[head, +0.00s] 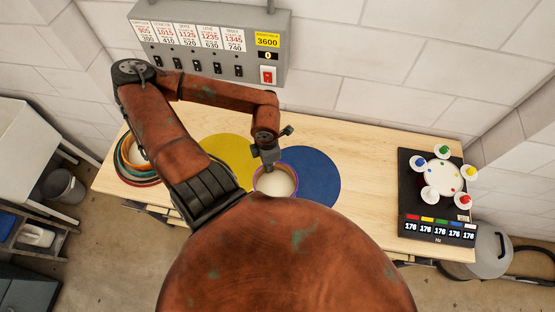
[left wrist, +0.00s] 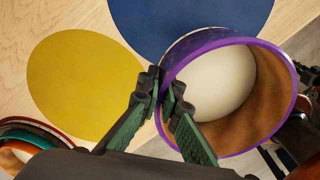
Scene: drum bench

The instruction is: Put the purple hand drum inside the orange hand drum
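The purple hand drum (head: 261,175) is at the front of the bench, by the blue mat's near-left edge. Its open side faces me, with a pale skin inside; it also shows large in the left wrist view (left wrist: 290,118). My left gripper (head: 270,160) has its fingers on either side of the drum's rim, closed on the wall, in the left wrist view (left wrist: 163,88). I cannot tell whether the drum touches the bench. The orange hand drum (head: 126,150) sits innermost in a nest of drums at the bench's left end, its pale inside partly visible.
A yellow mat (head: 226,152) lies between the nest and the blue mat (head: 318,176). A black console (head: 408,190) with coloured knobs stands at the right end. A switch box (head: 200,40) hangs on the wall behind. The bench right of the blue mat is clear.

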